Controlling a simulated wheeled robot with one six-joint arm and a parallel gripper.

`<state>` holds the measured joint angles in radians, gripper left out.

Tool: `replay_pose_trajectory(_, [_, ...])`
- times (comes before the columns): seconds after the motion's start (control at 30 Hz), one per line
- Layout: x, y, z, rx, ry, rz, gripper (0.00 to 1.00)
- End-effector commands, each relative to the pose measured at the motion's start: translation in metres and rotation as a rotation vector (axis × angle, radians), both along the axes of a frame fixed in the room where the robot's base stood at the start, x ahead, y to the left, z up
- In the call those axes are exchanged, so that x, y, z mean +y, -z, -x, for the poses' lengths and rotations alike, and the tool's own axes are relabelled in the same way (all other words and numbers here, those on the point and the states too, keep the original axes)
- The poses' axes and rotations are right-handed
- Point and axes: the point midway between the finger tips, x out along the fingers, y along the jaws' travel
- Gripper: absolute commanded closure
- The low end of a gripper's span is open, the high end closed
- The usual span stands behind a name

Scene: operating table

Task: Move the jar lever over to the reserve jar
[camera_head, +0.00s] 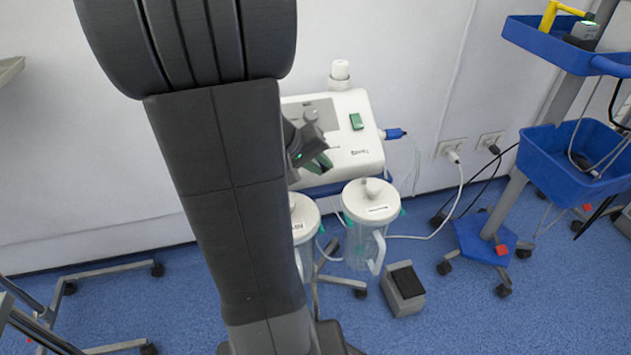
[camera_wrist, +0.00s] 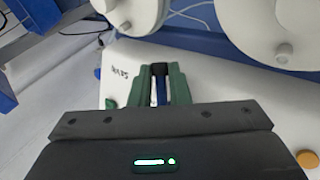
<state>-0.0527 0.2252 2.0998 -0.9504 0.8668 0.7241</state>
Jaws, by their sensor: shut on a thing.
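A white suction machine (camera_head: 350,160) stands by the wall, with two white-lidded clear jars in front: a left jar (camera_head: 303,222), partly hidden by my arm, and a right jar (camera_head: 368,200). I cannot tell which is the reserve jar. My gripper (camera_head: 321,165) is at the machine's front left edge, above and behind the left jar. In the wrist view, the green fingers of my gripper (camera_wrist: 160,88) are shut on the jar lever (camera_wrist: 160,70), a narrow dark piece with blue below. The head view does not show the lever clearly. Both jar lids show at the wrist view's top.
A grey pedal (camera_head: 403,289) lies on the floor right of the jars. A cart with blue trays (camera_head: 572,165) stands at the right. Cables run to wall sockets (camera_head: 452,149).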

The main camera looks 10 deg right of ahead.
Motion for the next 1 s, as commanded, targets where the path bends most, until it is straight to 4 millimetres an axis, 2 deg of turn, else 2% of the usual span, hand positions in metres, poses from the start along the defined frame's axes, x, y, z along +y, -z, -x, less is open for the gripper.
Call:
replay_pose_trajectory(0.03, [-0.001,0.007,-0.001,-0.007,-0.030,0.020,1.00])
replay_pose_trajectory(0.43, [-0.009,0.001,-0.002,-0.009,-0.199,0.143,1.00])
replay_pose_trajectory(1.0, [-0.010,-0.003,-0.004,-0.008,-0.242,0.172,1.00])
